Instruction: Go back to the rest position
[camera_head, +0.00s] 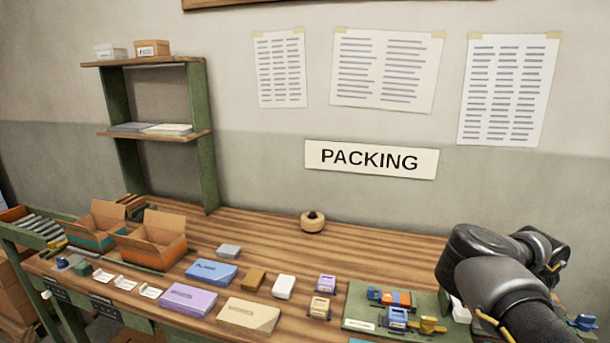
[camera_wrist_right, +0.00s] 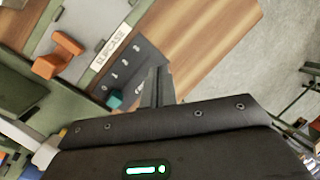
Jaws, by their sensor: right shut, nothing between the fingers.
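My right arm (camera_head: 500,280) reaches over the right end of the packing table, above the green mat. Its gripper cannot be made out in the head view. In the right wrist view my right gripper (camera_wrist_right: 157,88) has its fingers together, with nothing held between them. The fingers are over the table's edge region, near a dark panel (camera_wrist_right: 125,70) and bare wood. My left arm and gripper are not in view.
The wooden table (camera_head: 260,235) holds open cardboard boxes (camera_head: 150,243), a purple box (camera_head: 188,300), a blue box (camera_head: 211,272) and several small items. A shelf (camera_head: 155,136) stands at back left. Grey floor (camera_wrist_right: 285,30) is beside the table.

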